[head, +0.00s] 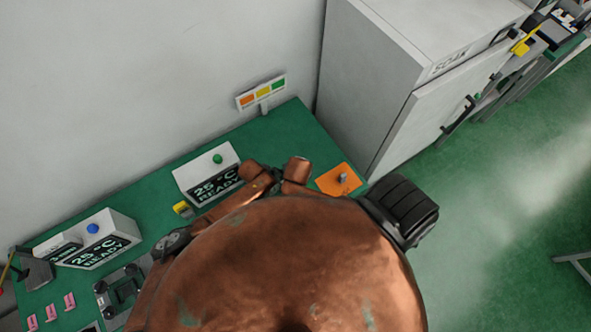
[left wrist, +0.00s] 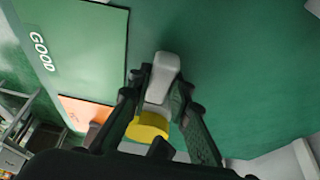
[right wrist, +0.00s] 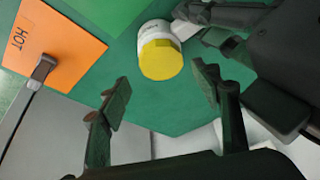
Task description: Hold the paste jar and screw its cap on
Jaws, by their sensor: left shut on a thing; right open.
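The paste jar shows in the right wrist view as a white body (right wrist: 153,28) with a yellow cap (right wrist: 160,60) on it, facing that camera. I cannot tell how tightly the cap sits. My left gripper (left wrist: 158,88) is shut on the jar, with a pale grey-white part (left wrist: 165,68) between its fingertips; the yellow cap (left wrist: 148,127) shows nearer the camera. In the right wrist view the left gripper reaches the jar from the upper right. My right gripper (right wrist: 160,98) is open and empty, its fingers apart, short of the cap. My copper-coloured body hides the jar in the head view.
An orange HOT plate (right wrist: 45,40) with a grey lever (right wrist: 42,68) lies left of the jar in the right wrist view. A green GOOD panel (left wrist: 85,45) lies on the table in the left wrist view. A white SOAK cabinet (head: 400,70) stands beside the table.

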